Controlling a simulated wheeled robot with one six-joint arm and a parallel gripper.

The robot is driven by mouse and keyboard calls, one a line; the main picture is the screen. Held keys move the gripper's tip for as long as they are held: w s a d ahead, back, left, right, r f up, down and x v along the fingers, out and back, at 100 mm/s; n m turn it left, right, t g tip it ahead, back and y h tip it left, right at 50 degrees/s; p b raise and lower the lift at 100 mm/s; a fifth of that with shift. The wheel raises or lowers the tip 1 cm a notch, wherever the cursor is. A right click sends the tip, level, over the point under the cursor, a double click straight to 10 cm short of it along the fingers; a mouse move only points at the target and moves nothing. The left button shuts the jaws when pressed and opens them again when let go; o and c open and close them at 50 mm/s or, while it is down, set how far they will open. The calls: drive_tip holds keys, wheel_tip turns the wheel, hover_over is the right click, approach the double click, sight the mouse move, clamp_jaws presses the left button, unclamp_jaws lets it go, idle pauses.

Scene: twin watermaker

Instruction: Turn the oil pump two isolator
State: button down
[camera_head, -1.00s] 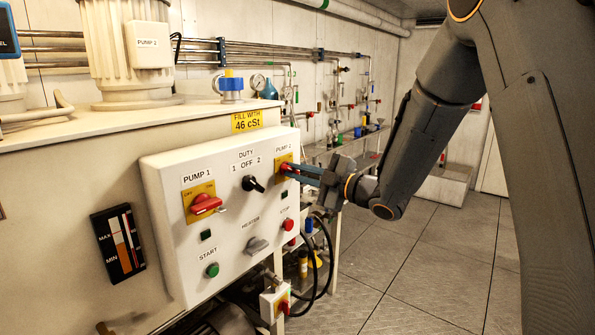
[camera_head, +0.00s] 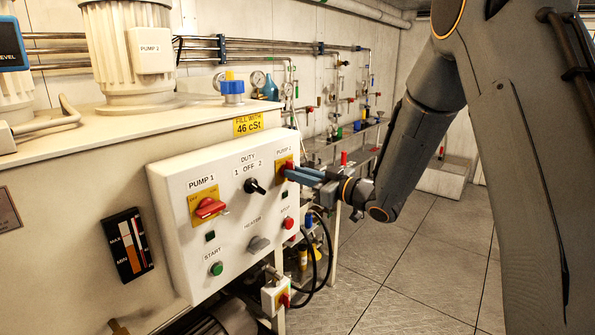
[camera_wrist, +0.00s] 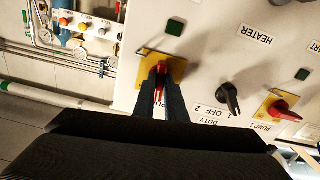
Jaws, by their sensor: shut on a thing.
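The pump 2 isolator (camera_wrist: 159,72) is a red handle on a yellow plate, at the upper right of the white control panel (camera_head: 180,245). In the head view the isolator (camera_head: 289,166) is partly hidden by my fingers. My gripper (camera_head: 290,173) reaches it from the right, with its blue-grey fingers shut on the red handle. In the wrist view my gripper (camera_wrist: 160,92) has a finger on each side of the handle, which lies in line with the fingers.
The panel also carries the red pump 1 isolator (camera_head: 209,207), the black duty switch (camera_head: 255,187), the grey heater knob (camera_head: 258,244), a green start button (camera_head: 216,268) and a red stop button (camera_head: 288,222). Black hoses (camera_head: 327,265) hang below right. The floor to the right is clear.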

drive_tip(key=shift+f+m, duration=0.1)
drive_tip(key=shift+m, duration=0.5)
drive_tip(key=shift+p, duration=0.3)
drive_tip(key=c, duration=1.8)
unclamp_jaws()
drive_tip(key=b+v, duration=0.2)
drive_tip(key=v, duration=0.6)
